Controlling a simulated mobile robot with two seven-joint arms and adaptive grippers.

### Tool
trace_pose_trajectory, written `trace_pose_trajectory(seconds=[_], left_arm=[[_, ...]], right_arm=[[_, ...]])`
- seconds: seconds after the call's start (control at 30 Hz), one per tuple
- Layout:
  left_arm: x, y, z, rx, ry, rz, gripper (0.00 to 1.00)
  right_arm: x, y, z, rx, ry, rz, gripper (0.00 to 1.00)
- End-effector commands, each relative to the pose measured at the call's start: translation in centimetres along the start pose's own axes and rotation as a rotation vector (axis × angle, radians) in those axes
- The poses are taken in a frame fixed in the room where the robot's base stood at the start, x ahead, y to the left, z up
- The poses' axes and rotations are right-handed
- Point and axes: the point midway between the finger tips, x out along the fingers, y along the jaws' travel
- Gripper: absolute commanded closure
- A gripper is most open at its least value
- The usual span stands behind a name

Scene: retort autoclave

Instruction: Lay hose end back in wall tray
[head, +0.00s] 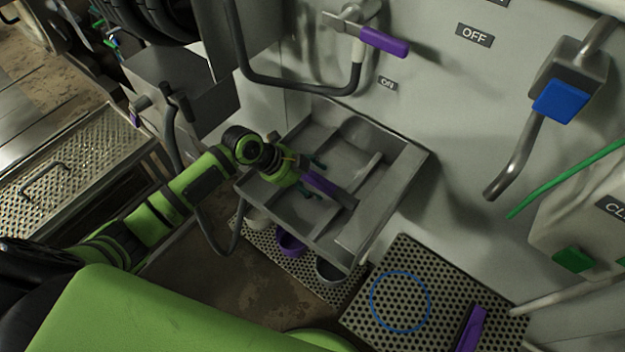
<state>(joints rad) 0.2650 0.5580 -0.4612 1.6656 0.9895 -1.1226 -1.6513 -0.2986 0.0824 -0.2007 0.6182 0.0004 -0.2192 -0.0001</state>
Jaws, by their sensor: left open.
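The wall tray (390,205) is a grey metal tray with raised dividers, fixed against the pale wall in the middle of the head view. The hose end (334,193), a purple grip with a grey tip, lies at a slant over the tray's middle, its tip towards the lower right. I cannot tell whether it fully rests on the tray floor. My left gripper (316,178) is over the tray with its fingers open, one on each side of the purple grip. The gripper body hides the hose end's rear. My right gripper is not in view.
Purple (289,243) and grey (329,271) cups stand below the tray on a perforated mat. A dark hose (207,225) hangs left of the tray. A purple-handled valve (384,42) is above. A blue ring (401,302) shows on the perforated plate at lower right.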

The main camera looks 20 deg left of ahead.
Motion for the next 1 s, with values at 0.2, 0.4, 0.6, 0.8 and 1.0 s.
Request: trace_pose_trajectory(seconds=[0.2, 0.4, 0.6, 0.8, 1.0], left_arm=[[-4.6, 0.1, 0.1, 0.005, -0.005, 0.000, 0.27], [-8.5, 0.0, 0.1, 0.005, -0.005, -0.001, 0.27], [-10.6, 0.0, 0.0, 0.002, -0.002, 0.000, 0.27], [-11.0, 0.0, -0.1, 0.002, 0.000, -0.002, 0.27], [-10.2, 0.8, -0.8, -0.038, 0.000, 0.008, 0.27]], right_arm=[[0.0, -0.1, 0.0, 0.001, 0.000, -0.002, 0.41], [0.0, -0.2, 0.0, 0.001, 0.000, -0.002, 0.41], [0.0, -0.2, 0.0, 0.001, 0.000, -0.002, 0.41], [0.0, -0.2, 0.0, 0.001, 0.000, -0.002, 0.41], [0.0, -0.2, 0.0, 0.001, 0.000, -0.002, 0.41]])
